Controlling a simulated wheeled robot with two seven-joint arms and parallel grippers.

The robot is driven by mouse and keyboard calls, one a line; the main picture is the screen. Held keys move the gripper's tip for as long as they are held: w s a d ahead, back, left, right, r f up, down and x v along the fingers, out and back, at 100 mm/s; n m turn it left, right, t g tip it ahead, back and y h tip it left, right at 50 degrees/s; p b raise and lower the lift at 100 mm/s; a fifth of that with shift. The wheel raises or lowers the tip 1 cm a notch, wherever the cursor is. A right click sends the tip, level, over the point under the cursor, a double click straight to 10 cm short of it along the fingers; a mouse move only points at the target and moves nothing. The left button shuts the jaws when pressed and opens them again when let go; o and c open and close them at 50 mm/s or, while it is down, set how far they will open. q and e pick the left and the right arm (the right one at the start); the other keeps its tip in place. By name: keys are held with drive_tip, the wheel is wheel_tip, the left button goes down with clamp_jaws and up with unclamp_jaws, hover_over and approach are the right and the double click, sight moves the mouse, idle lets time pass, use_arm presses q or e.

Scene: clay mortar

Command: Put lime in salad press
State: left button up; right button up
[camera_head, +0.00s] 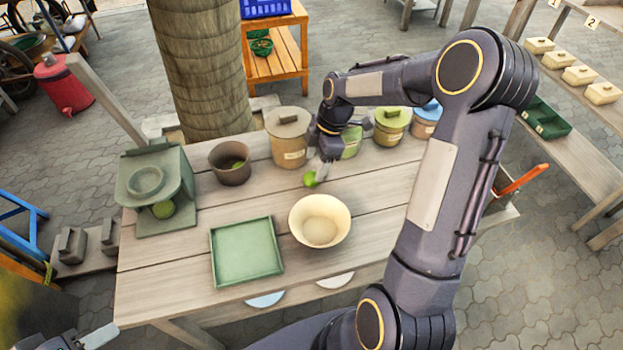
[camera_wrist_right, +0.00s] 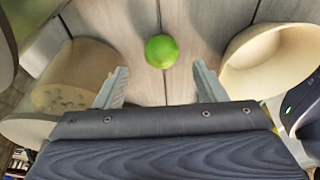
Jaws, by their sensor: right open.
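A bright green lime (camera_head: 310,179) lies on the plank table; it also shows in the right wrist view (camera_wrist_right: 161,51). My right gripper (camera_head: 319,168) is open above the table, close to the lime. In the wrist view its two fingers (camera_wrist_right: 162,84) are spread, with the lime just beyond the tips and nothing held. A grey-green press-like stand (camera_head: 140,194) is at the table's left end, with a round green thing (camera_head: 163,209) low in its opening. My left gripper (camera_head: 98,338) shows only partly at the bottom left; its jaw opening is unclear.
A cream bowl (camera_head: 335,208) sits near the lime. A brown clay pot (camera_head: 222,174) with something green inside stands between lime and press. A green square tray (camera_head: 278,268) lies in front. Lidded canisters (camera_head: 286,152) line the back, beside a thick trunk (camera_head: 205,70).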

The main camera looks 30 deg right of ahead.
sight(313, 174)
drive_tip(key=x, duration=0.5)
drive_tip(key=shift+s+d, duration=0.1)
drive_tip(key=shift+d, duration=0.1)
drive_tip(key=c, duration=1.1)
drive_tip(key=shift+r, duration=0.1)
drive_tip(key=shift+c, duration=0.2)
